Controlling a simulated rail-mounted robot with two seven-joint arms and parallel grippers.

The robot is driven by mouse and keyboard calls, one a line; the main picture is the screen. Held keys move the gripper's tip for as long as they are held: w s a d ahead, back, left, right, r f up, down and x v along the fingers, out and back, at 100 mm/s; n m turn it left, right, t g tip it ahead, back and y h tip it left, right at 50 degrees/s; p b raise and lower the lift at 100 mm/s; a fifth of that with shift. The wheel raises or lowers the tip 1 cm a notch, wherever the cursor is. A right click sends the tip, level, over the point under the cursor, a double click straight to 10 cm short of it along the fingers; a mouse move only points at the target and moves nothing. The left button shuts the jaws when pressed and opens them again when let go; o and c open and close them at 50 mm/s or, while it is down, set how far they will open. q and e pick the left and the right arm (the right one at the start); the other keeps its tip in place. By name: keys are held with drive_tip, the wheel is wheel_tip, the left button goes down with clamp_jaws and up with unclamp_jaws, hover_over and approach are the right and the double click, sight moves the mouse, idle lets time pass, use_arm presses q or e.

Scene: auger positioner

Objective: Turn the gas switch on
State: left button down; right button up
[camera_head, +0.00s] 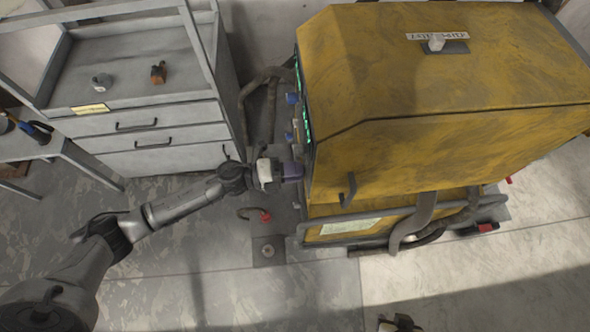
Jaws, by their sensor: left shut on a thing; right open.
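A large yellow machine (400,85) stands at the right, with a lit green panel (304,105) and blue knobs (292,98) on its left-facing side. My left gripper (284,172) is at the lower part of that side, shut on a purple-blue piece (293,170); whether this is the gas switch I cannot tell. The fingertips are small and partly hidden. A white switch (436,43) on a dark plate with a label sits on the machine's top. My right gripper (400,323) shows only partly at the bottom edge, open and away from the machine.
A grey drawer cabinet (150,139) with a small metal cup (102,81) and an orange-brown item (158,72) on top stands at the left. Hoses (270,100) run between cabinet and machine. A red-ended part (265,216) lies below my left gripper. The front floor is mostly clear.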

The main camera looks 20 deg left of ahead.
idle(0.3)
use_arm(q)
drive_tip(key=c, duration=1)
unclamp_jaws()
drive_tip(key=b+v, duration=0.1)
drive_tip(key=v, duration=1.3)
drive_tip(key=shift+w, duration=0.1)
